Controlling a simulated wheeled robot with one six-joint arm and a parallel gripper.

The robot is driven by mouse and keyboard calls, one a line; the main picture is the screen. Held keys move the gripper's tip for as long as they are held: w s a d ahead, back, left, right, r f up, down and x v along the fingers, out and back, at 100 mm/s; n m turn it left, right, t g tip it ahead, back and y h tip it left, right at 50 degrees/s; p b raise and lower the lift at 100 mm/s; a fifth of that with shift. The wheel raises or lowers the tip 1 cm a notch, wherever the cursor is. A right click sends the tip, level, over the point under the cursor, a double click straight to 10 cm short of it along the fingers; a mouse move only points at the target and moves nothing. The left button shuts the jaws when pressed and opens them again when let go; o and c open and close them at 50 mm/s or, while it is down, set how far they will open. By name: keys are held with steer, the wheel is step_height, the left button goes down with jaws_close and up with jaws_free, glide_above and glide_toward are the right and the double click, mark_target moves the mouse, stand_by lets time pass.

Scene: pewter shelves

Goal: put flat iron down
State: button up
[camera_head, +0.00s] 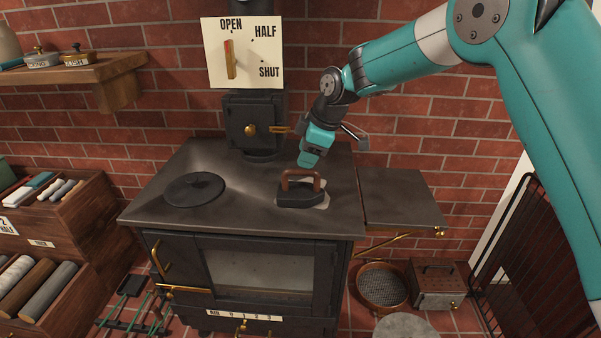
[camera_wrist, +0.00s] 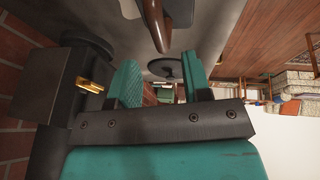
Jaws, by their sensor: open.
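The flat iron (camera_head: 301,191) has a dark base and a brown arched handle. It rests upright on a pale plate (camera_head: 326,201) on the right part of the black stove top (camera_head: 243,215). My gripper (camera_head: 309,158) is above and just behind the iron, apart from its handle. In the wrist view the iron's handle (camera_wrist: 154,22) shows at the top edge, beyond my gripper (camera_wrist: 162,85). The two teal fingers there are spread with nothing between them. Part of the iron is cut off in the wrist view.
A round lid (camera_head: 194,189) lies on the stove's left part. The flue box (camera_head: 254,122) with a brass knob stands behind. A side shelf (camera_head: 401,197) at the right is bare. A damper sign (camera_head: 243,53) hangs above. A sieve (camera_head: 382,285) is on the floor.

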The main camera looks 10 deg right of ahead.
steer(key=s+d+r+m, duration=0.1)
steer(key=s+r+m, duration=0.15)
steer(key=s, duration=0.45)
steer(key=s+d+r+m+g+b, duration=0.1)
steer(key=s+r, duration=0.3)
steer(key=s, duration=0.2)
steer(key=s+d+r+m, duration=0.1)
steer(key=s+r, duration=0.2)
steer(key=s, duration=0.4)
steer(key=s+d+f+m+g, duration=0.1)
steer(key=s+m, duration=0.1)
steer(key=s, duration=0.7)
steer(key=s+d+f+m, duration=0.1)
steer(key=s+m, duration=0.1)
steer(key=s, duration=0.7)
steer(key=shift+s+f+m+g, duration=0.3)
steer(key=shift+m+g, duration=0.05)
steer(key=shift+g, duration=0.05)
steer(key=shift+d, duration=0.15)
